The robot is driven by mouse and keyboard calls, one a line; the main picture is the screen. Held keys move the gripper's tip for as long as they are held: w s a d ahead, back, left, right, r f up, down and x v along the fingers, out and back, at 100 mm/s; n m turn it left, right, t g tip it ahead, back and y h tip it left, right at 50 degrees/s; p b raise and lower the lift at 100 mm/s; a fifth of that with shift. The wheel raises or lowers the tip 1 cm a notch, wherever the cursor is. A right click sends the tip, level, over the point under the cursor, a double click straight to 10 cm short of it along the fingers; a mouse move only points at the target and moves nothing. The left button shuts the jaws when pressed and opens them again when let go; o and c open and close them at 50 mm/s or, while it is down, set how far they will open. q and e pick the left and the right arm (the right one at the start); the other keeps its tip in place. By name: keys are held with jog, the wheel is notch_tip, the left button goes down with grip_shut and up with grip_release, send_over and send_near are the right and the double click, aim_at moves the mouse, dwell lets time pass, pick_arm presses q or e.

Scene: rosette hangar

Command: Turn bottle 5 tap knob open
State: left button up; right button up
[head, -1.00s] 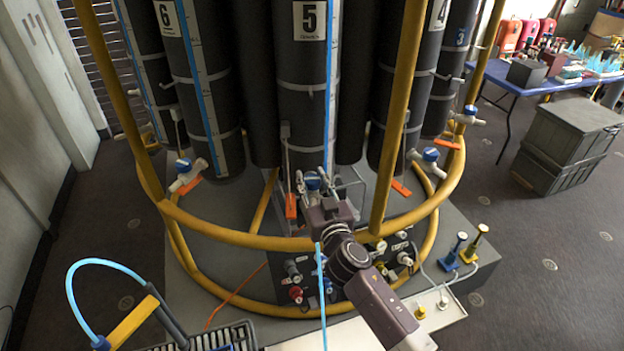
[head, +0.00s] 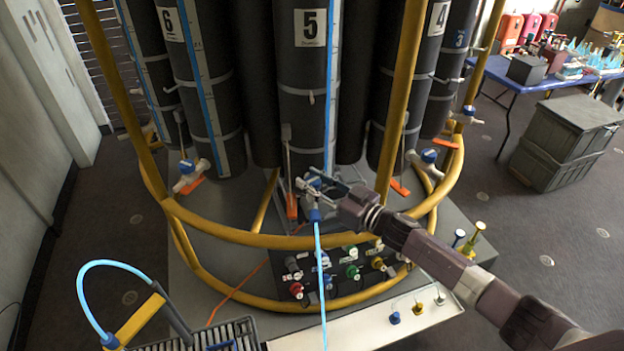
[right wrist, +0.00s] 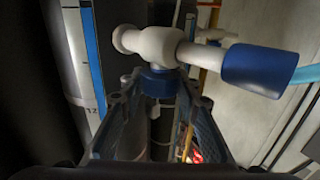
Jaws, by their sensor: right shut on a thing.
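Bottle 5 (head: 303,118) is a dark cylinder with a white number label, upright in the yellow frame. Its white tap (right wrist: 155,44) sits near the bottle's foot, with a blue knob (right wrist: 158,84) and a blue hose connector (right wrist: 254,71). My right gripper (head: 322,184) reaches in from the right at the tap. In the right wrist view, its two fingers stand on either side of the knob, shut on it. In the head view, the fingers partly hide the tap and knob. My left gripper is not in view.
A yellow ring rail (head: 262,240) runs in front of the bottles. A light blue hose (head: 320,265) hangs down from the tap. A panel of coloured fittings (head: 347,268) is below. Bottle 6 (head: 204,100) and bottle 4 (head: 404,95) stand beside bottle 5.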

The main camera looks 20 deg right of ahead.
jog(key=n+g+y+b, duration=0.2)
jog(key=y+b, duration=0.1)
jog(key=shift+w+d+f+n+g, duration=0.1)
jog(key=shift+f+n+g, duration=0.05)
jog(key=shift+n+g, duration=0.2)
jog(key=shift+n+g+y+b, duration=0.65)
jog(key=shift+g+y, duration=0.1)
jog(key=shift+y, duration=0.05)
jog(key=shift+r, duration=0.2)
jog(key=o, duration=1.2)
jog(key=shift+s+d+f, duration=0.1)
jog(key=shift+s, duration=0.15)
jog(key=v, duration=1.1)
jog(key=shift+s+d, duration=0.2)
jog(key=shift+d, duration=0.05)
